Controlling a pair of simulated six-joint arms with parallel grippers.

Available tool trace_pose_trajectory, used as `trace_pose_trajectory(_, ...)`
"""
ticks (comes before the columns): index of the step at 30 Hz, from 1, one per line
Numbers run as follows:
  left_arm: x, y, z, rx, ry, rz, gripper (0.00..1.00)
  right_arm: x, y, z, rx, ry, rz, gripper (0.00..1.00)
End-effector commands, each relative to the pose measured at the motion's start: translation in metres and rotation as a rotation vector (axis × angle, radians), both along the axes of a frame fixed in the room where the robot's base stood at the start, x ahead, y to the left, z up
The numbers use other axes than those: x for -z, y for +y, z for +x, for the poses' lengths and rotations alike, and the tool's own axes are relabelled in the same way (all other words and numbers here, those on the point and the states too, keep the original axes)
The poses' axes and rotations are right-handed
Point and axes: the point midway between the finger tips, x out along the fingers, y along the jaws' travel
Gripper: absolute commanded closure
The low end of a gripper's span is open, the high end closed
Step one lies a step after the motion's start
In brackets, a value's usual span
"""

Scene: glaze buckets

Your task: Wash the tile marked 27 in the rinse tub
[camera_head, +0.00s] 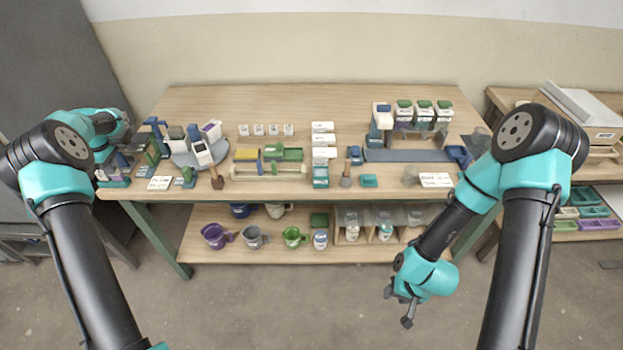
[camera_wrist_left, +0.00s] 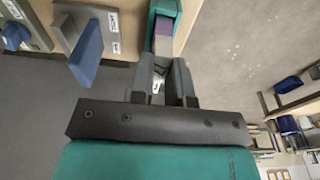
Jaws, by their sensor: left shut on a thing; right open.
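My left gripper (camera_head: 122,160) is at the left end of the table, low among small coloured items. In the left wrist view its fingers (camera_wrist_left: 163,88) are shut on a small piece, of which only a pale sliver shows. A teal block with a purple face (camera_wrist_left: 164,24) lies just beyond the fingertips. I cannot read any number, so I cannot tell which piece is the tile marked 27. I cannot tell for sure which container is the rinse tub. My right gripper (camera_head: 402,304) is open and empty, hanging in front of the table, over the floor.
Small white labelled pieces (camera_head: 266,130) stand in a row mid-table. A green tray (camera_head: 284,154) and a small teal tray (camera_head: 369,181) lie nearer the front. White jars with green lids (camera_head: 424,109) stand at back right. Purple, grey and green mugs (camera_head: 216,236) sit on the lower shelf.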

Motion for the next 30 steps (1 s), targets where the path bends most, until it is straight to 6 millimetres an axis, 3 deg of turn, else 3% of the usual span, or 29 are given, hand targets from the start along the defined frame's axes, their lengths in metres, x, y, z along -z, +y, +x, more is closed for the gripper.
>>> trace_pose_trajectory(30,-0.056,0.0,0.0,-0.001,-0.001,0.0,1.0,0.0,0.0,0.0,0.0,0.0,0.0,0.57)
